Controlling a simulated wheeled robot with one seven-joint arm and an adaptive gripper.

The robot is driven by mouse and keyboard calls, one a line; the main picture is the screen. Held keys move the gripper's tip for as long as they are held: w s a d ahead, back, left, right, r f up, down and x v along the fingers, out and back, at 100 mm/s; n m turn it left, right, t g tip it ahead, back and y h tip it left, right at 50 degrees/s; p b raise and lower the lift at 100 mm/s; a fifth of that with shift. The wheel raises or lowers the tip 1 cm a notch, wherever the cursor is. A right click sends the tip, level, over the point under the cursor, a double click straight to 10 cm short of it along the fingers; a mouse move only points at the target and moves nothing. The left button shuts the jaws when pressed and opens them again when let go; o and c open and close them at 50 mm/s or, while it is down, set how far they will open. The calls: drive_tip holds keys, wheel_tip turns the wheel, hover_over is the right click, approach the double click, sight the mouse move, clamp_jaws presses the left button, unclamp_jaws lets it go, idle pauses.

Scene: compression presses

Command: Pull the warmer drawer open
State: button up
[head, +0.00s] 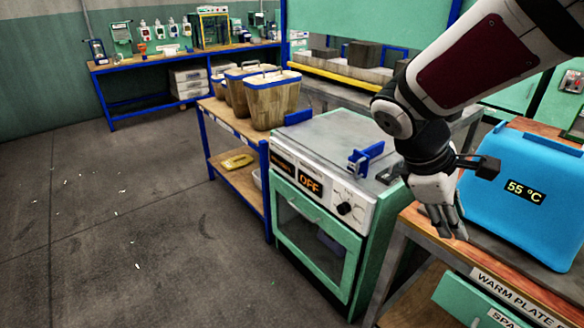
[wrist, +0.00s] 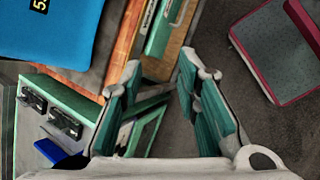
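A blue warmer box (head: 525,205) with a "55 °C" display stands on a wood-topped bench (head: 440,238) at the right. A label on the bench's front edge starts with "WARM PLATE". Below it is a green drawer front (head: 475,302), cut off by the frame, with a label that starts with "SPA". In the wrist view, green fronts (wrist: 160,28) lie beyond my fingertips, beside the bench edge. I cannot read which one is the warmer drawer. My gripper (head: 446,228) hangs over the bench's left end, pointing down. The wrist view shows its fingers (wrist: 165,75) apart and nothing held.
A green oven (head: 320,235) reading "OFF", with a blue handle-like part on top, stands left of the bench. Wooden bins (head: 272,105) stand on a blue-framed table behind it. A red-rimmed panel (wrist: 285,95) lies right in the wrist view.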

drive_tip(key=w+d+f+n+t+h+b, duration=0.15)
drive_tip(key=w+f+n+h+b, duration=0.4)
drive_tip(key=w+f+n, duration=0.65)
drive_tip(key=n+t+y+b, duration=1.05)
drive_tip(key=n+t, duration=0.75)
drive_tip(key=n, duration=1.4)
approach(301, 213)
drive_tip(key=shift+h, duration=0.5)
drive_tip(key=w+b, duration=0.1)
drive_tip(key=w, duration=0.2)
drive_tip(key=w+b, duration=0.2)
drive_tip(key=w, duration=0.1)
drive_tip(key=w+d+b, duration=0.1)
drive_tip(key=w, duration=0.3)
drive_tip(key=shift+w+r+b, duration=0.1)
drive_tip(key=shift+r+b, duration=0.2)
drive_tip(key=shift+r, duration=0.1)
drive_tip(key=shift+m, duration=0.3)
clamp_jaws()
